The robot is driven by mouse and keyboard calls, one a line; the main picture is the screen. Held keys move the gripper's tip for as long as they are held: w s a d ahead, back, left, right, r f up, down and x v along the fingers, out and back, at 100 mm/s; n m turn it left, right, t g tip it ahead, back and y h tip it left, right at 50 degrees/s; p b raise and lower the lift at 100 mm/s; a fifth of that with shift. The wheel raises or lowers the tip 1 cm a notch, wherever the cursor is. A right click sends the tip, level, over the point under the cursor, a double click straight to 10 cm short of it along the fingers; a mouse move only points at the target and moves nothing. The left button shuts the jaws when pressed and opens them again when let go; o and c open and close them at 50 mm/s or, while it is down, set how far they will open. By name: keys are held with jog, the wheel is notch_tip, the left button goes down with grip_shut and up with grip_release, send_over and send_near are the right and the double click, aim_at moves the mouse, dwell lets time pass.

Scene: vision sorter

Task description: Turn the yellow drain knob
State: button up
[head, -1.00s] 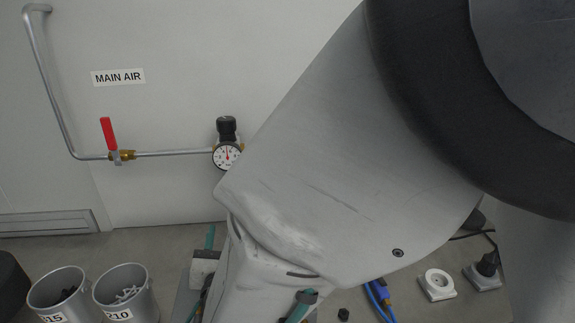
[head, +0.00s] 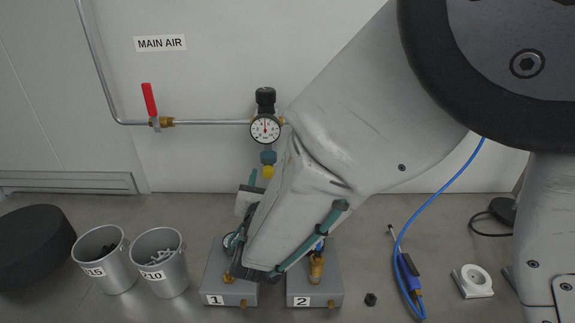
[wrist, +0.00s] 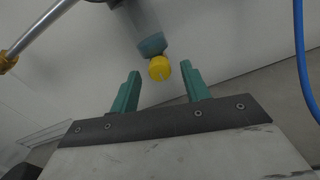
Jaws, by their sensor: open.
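The yellow drain knob (head: 268,172) hangs below a blue bowl at the bottom of the gauge and regulator unit (head: 265,128) on the wall pipe. In the wrist view the yellow knob (wrist: 159,68) shows in the gap between the green fingertips, under the teal-looking bowl (wrist: 152,45). My gripper (wrist: 160,72) is open, with bare space on both sides of the knob. I cannot tell how far the knob lies from the fingertips in depth. In the head view my arm hides most of the gripper; a green finger part shows just left of the knob.
A red-handled valve (head: 150,108) sits on the pipe at left. Two metal bins (head: 160,265) stand on the bench. Blocks 1 (head: 232,290) and 2 (head: 322,290) lie below my arm. A blue hose (head: 402,235) and a white round fitting (head: 472,281) are at right.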

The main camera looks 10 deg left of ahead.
jog(key=c, duration=1)
jog(key=shift+n, duration=0.4)
jog(key=shift+f+n, duration=0.1)
jog(key=shift+n, duration=7.4)
jog(key=o, duration=1)
